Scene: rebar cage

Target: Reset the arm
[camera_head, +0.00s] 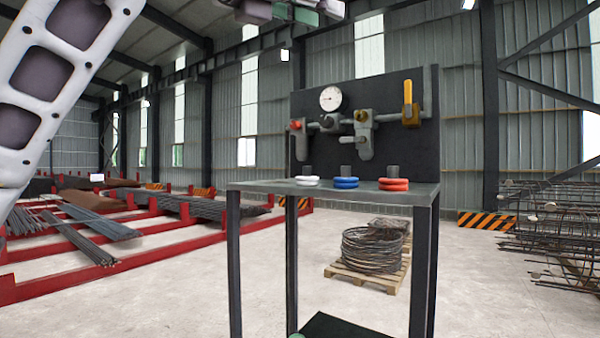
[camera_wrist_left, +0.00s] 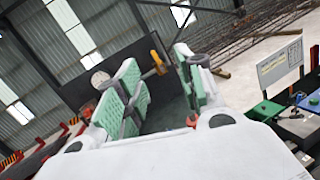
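My left arm (camera_head: 50,75) comes in at the upper left of the head view. A gripper part with green pads (camera_head: 285,10) is cut off by the top edge there, and it looks like my left gripper. In the left wrist view my left gripper (camera_wrist_left: 160,78) has its two green-padded fingers apart, with nothing visible between them. The dark panel with its gauge and yellow handle stands beyond the fingers.
A grey table (camera_head: 365,192) carries white (camera_head: 307,181), blue (camera_head: 346,182) and red (camera_head: 393,184) rings. Its black panel (camera_head: 375,90) holds a gauge (camera_head: 330,98), valves and a yellow handle (camera_head: 410,103). A wire coil (camera_head: 372,250) lies on a pallet behind; red racks (camera_head: 60,270) stand left.

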